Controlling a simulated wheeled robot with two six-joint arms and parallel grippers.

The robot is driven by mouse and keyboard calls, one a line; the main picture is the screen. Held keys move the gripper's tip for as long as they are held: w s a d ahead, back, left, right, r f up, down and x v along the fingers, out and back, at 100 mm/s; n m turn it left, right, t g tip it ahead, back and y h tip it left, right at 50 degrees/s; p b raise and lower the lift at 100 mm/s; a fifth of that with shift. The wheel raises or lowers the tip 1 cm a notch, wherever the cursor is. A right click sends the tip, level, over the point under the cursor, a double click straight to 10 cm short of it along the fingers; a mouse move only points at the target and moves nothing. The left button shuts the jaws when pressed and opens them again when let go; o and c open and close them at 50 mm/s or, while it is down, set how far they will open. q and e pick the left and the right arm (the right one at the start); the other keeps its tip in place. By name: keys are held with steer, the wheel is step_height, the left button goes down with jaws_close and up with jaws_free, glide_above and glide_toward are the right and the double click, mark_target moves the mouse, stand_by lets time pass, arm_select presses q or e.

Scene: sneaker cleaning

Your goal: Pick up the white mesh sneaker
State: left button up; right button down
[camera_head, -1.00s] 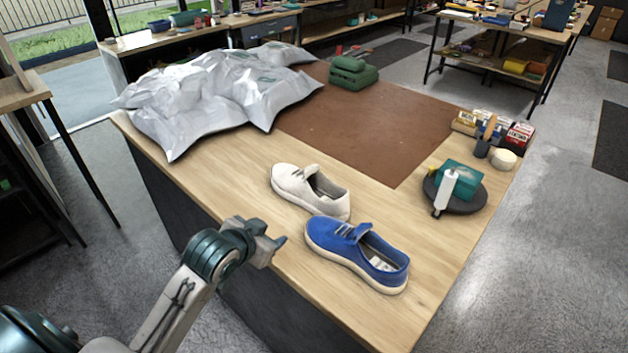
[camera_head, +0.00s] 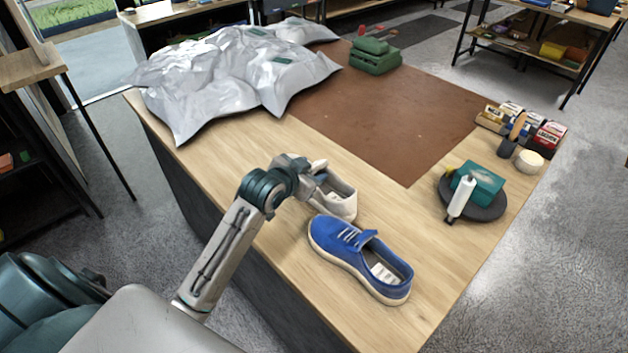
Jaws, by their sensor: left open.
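The white mesh sneaker (camera_head: 343,200) lies on the wooden table, just behind the blue sneaker (camera_head: 362,260). Its toe end is largely hidden behind my left gripper (camera_head: 318,180). My left gripper is over or beside that end of the white sneaker; I cannot tell whether it touches. It is open. The blue sneaker lies at the near edge of the table, with its laces and opening facing up. My right gripper is not in view.
Grey plastic bags (camera_head: 225,80) cover the table's back left. A brown mat (camera_head: 390,120) lies in the middle, with a green object (camera_head: 375,57) at its far edge. A dark round tray (camera_head: 486,210) holds a teal box and white tube. Small boxes (camera_head: 525,122) stand at right.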

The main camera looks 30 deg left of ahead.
arm_select(q)
steer(key=shift+x, duration=1)
steer(key=shift+w+f+p, duration=0.2)
steer(key=shift+w+p, duration=0.1)
steer(key=shift+w+f, duration=0.1)
steer(key=c, duration=1.1)
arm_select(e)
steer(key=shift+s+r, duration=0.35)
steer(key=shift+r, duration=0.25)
